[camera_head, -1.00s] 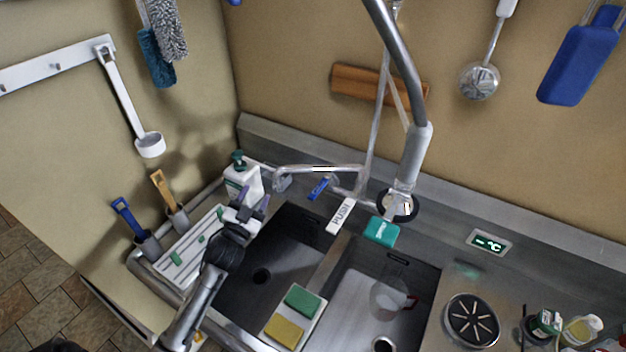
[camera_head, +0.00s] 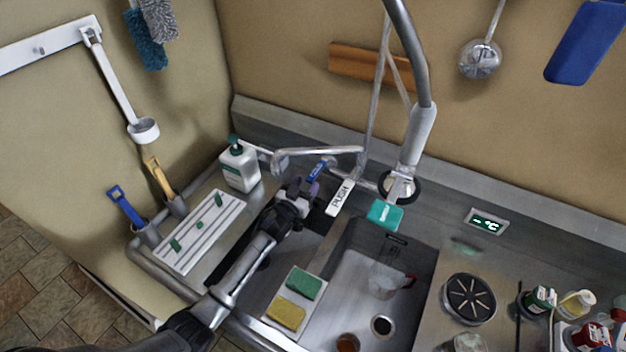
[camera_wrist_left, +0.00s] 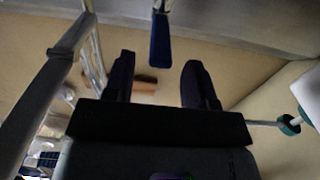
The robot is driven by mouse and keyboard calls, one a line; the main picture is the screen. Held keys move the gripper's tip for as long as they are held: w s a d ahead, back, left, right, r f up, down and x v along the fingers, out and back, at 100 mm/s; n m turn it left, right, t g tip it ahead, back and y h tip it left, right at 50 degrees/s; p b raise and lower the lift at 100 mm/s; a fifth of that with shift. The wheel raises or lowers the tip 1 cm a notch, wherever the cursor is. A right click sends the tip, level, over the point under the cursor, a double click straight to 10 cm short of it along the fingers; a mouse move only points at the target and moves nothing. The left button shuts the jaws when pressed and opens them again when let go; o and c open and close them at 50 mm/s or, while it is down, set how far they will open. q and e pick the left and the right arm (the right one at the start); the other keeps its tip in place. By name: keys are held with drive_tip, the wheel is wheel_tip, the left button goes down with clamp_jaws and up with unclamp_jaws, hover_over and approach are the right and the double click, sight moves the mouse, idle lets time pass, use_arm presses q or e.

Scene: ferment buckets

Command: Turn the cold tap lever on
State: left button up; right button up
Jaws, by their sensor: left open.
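The cold tap lever (camera_head: 317,170) is a small blue handle at the back of the sink, beside the metal spout. My left gripper (camera_head: 305,187) reaches over the left basin with its fingertips close to the lever. In the left wrist view, the blue lever (camera_wrist_left: 160,38) appears beyond the two dark fingertips and roughly between them. The left gripper (camera_wrist_left: 159,72) is open, with nothing visible between its fingers. Contact with the lever cannot be told. My right gripper is not in view.
A white PUSH lever (camera_head: 340,198) stands just right of my left gripper. The tap spout (camera_head: 320,151) runs behind the blue lever. A soap bottle (camera_head: 240,167) stands to the left. A teal block (camera_head: 384,214) lies near the spray hose (camera_head: 417,135).

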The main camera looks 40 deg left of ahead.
sight(313, 174)
use_arm(q)
drive_tip(key=w+b, duration=0.1)
drive_tip(key=w, duration=0.2)
drive_tip(key=shift+w+a+f+b, duration=0.15)
drive_tip(key=shift+w+a+b, duration=0.15)
drive_tip(key=shift+a+b, duration=0.05)
drive_tip(key=shift+w+a+b, duration=0.1)
drive_tip(key=shift+w+b, duration=0.25)
drive_tip(key=shift+w, duration=0.35)
clamp_jaws()
